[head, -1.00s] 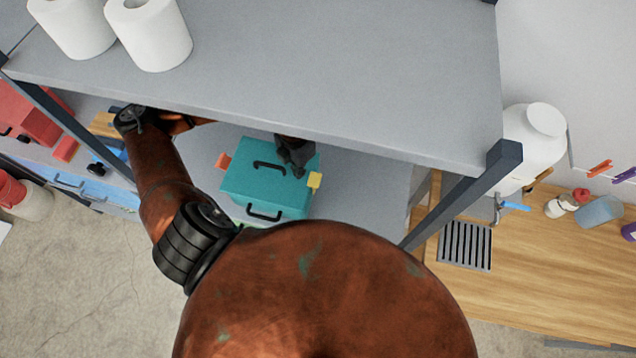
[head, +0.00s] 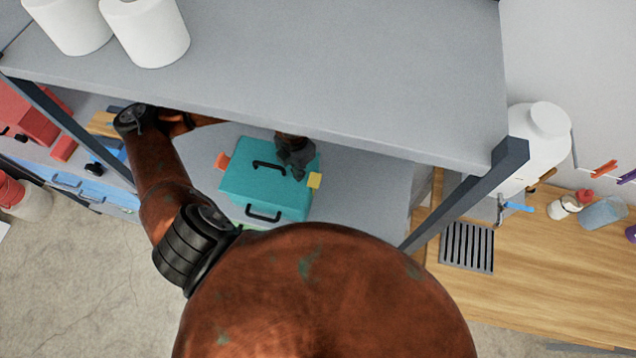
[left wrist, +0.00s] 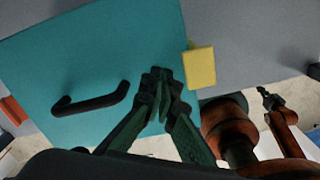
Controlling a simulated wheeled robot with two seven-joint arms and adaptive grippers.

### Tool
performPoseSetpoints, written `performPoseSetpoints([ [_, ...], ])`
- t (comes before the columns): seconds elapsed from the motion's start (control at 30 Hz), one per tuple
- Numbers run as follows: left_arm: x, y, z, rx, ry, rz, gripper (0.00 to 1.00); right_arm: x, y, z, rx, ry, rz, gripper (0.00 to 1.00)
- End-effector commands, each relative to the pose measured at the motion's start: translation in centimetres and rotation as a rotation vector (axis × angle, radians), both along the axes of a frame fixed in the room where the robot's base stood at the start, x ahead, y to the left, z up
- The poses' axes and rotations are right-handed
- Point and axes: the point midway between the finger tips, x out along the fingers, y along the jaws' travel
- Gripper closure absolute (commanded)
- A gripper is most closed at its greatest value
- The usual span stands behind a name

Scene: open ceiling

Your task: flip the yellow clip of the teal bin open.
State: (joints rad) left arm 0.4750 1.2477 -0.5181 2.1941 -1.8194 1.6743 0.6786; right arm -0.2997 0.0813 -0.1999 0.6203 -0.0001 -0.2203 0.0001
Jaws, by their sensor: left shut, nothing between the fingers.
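The teal bin (head: 262,192) stands on the shelf below the upper grey board, with a black handle on its lid and another on its front. It also shows in the left wrist view (left wrist: 95,60). The yellow clip (head: 314,181) is on the lid's right edge; in the left wrist view the yellow clip (left wrist: 200,67) sticks out beside the lid. An orange clip (head: 223,161) is on the opposite side. My left gripper (head: 299,175) is shut and empty over the lid, just left of the yellow clip; its fingertips (left wrist: 162,75) appear close together.
The upper shelf board (head: 300,80) hangs over the bin, with paper rolls (head: 145,30) on it. A dark shelf post (head: 470,190) stands to the right. Grey shelf surface (head: 365,195) right of the bin is free. A wooden counter (head: 540,265) lies beyond.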

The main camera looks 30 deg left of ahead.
Motion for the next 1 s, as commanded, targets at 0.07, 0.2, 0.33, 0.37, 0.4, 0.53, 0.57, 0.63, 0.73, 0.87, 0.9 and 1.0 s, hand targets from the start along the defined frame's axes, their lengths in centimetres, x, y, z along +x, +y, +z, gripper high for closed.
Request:
performPoseSetpoints([
  [0.07, 0.0, 0.0, 0.0, 0.0, 0.0, 0.0, 1.0, 0.0, -0.1, -0.1, -0.001, 0.001, 0.001, 1.0],
  [0.2, 0.0, 0.0, 0.0, 0.0, 0.0, 0.0, 1.0, 0.0, -0.2, -0.2, -0.001, 0.001, 0.001, 1.0],
  [0.33, 0.0, 0.0, 0.1, 0.0, 0.0, 0.0, 1.0, -0.1, -0.1, -0.4, -0.001, 0.001, 0.001, 1.0],
  [0.37, 0.0, 0.0, 0.1, 0.0, 0.0, 0.0, 1.0, -0.1, -0.1, -0.4, -0.001, 0.001, 0.001, 1.0],
  [0.4, 0.0, 0.0, 0.1, 0.0, 0.0, 0.0, 1.0, -0.1, -0.1, -0.4, -0.001, 0.001, 0.001, 1.0],
  [0.53, 0.0, -0.1, 0.1, 0.0, 0.0, 0.0, 1.0, -0.1, -0.1, -0.4, -0.001, 0.001, 0.001, 1.0],
  [0.57, 0.0, -0.1, 0.1, 0.0, 0.0, 0.0, 1.0, -0.1, -0.1, -0.4, -0.001, 0.001, 0.001, 1.0],
  [0.63, 0.1, -0.3, 0.1, -0.001, 0.0, 0.0, 1.0, -0.1, -0.1, -0.5, -0.001, 0.001, 0.001, 1.0],
  [0.73, 0.2, -0.5, 0.1, -0.002, 0.0, 0.0, 1.0, -0.1, 0.0, -0.5, 0.0, 0.001, 0.0, 1.0],
  [0.87, 0.3, -0.8, 0.1, -0.001, -0.001, 0.0, 1.0, -0.1, 0.1, -0.6, 0.002, 0.001, -0.001, 1.0],
  [0.9, 0.3, -0.9, 0.1, -0.001, -0.001, 0.0, 1.0, -0.1, 0.2, -0.7, 0.002, 0.001, -0.001, 1.0],
  [1.0, 0.4, -1.1, 0.1, -0.001, -0.001, 0.0, 1.0, -0.1, 0.4, -0.7, 0.004, 0.001, -0.001, 1.0],
])
